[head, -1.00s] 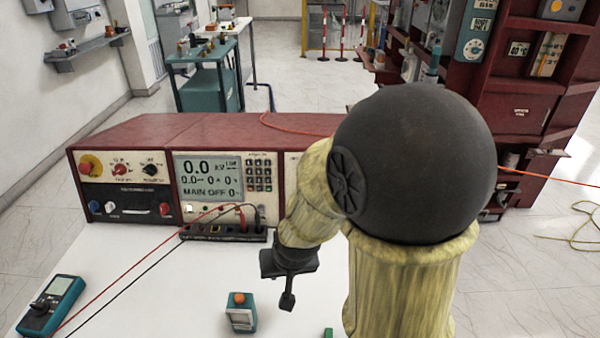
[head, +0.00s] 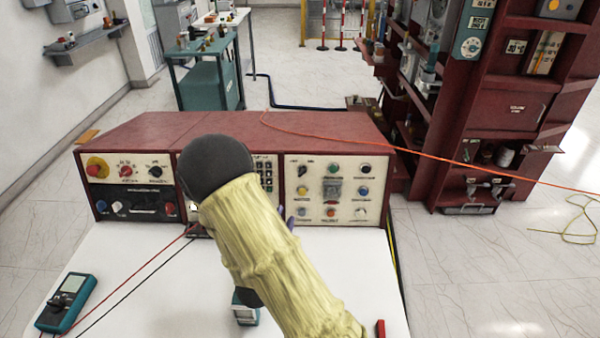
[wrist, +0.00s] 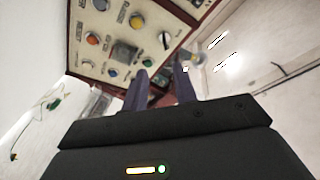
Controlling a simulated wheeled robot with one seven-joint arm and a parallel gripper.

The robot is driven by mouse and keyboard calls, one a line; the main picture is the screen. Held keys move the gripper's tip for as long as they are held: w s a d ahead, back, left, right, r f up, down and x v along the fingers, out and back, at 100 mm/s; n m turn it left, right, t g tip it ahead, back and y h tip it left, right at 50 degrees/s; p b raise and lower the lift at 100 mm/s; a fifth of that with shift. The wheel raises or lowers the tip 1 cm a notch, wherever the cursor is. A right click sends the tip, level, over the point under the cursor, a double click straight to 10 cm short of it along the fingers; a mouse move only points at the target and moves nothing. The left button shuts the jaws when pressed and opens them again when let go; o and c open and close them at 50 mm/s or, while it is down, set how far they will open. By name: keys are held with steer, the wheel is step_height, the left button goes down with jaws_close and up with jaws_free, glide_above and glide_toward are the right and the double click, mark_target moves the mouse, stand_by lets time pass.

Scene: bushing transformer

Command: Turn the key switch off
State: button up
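The red console has a right control panel (head: 340,188) with several coloured buttons, a small grey display and knobs. A black knob (head: 303,171) sits at its upper left and a pale knob (head: 361,213) at its lower right. I cannot tell which control is the key switch. My gripper (wrist: 160,82) is open in the wrist view, its two dark fingers apart with nothing seen between them. The fingers point towards the panel (wrist: 115,25), near its edge, with a pale-and-dark knob (wrist: 165,40) beyond them. In the head view my arm hides most of the gripper.
A white table (head: 345,265) spreads before the console. A teal multimeter (head: 68,302) lies at left with red and black leads. A teal device (head: 245,314) is partly behind my arm. A red cabinet (head: 495,110) stands at right, and an orange cable crosses the console top.

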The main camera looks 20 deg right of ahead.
steer(key=shift+s+r+h, duration=0.15)
steer(key=shift+r+h, duration=0.15)
steer(key=shift+d, duration=0.1)
steer(key=p, duration=0.4)
glide_toward(301, 175)
steer(key=x, duration=0.9)
steer(key=shift+w+d, duration=0.2)
steer(key=shift+w, duration=0.05)
jaws_close()
steer(key=shift+a, duration=0.1)
